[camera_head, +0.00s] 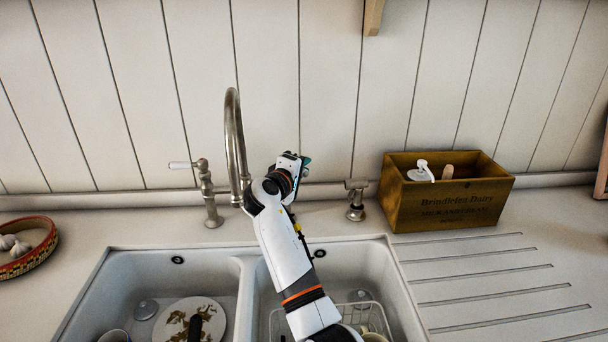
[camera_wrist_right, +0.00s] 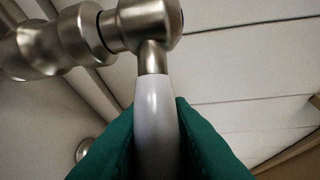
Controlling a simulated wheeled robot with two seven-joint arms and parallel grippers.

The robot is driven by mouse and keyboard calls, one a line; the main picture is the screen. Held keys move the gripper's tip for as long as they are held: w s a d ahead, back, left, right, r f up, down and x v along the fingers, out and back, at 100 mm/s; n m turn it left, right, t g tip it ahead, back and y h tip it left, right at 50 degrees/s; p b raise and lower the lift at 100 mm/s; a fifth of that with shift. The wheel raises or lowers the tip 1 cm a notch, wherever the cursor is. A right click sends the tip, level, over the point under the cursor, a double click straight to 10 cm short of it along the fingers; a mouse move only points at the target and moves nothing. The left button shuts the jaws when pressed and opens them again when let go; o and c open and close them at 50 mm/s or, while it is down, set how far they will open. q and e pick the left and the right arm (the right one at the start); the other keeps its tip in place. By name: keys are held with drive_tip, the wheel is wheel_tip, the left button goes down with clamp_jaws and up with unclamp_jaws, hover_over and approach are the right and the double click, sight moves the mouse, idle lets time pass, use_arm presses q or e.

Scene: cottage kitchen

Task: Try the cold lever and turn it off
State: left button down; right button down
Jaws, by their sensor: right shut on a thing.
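A brushed-metal tap with a tall curved spout (camera_head: 233,140) stands behind the double sink. On its left is a lever with a white handle (camera_head: 180,165), pointing left. My right gripper (camera_head: 304,161) is on the spout's right side, at the other lever, which my wrist hides in the head view. In the right wrist view this lever's white handle (camera_wrist_right: 155,112) sits between my green fingers, which are shut on it. Its metal joint (camera_wrist_right: 146,22) shows above. I see no clear stream of water. My left gripper is not in view.
A short metal fitting (camera_head: 356,203) stands right of my forearm, beside a wooden box (camera_head: 440,205) with a pump bottle. The left basin holds a plate (camera_head: 172,325); the right holds a wire rack (camera_head: 375,311). A garlic bowl (camera_head: 38,259) stands far left. The grooved drainboard is clear.

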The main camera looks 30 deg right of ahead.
drive_tip(key=shift+a+f+m+g+h, duration=0.2)
drive_tip(key=shift+f+m+g+h, duration=0.1)
drive_tip(key=shift+g, duration=0.2)
drive_tip(key=shift+b, duration=0.3)
drive_tip(key=shift+s, duration=0.1)
drive_tip(key=c, duration=1.3)
unclamp_jaws()
drive_tip(key=shift+r, duration=0.15)
drive_tip(key=shift+r, duration=0.1)
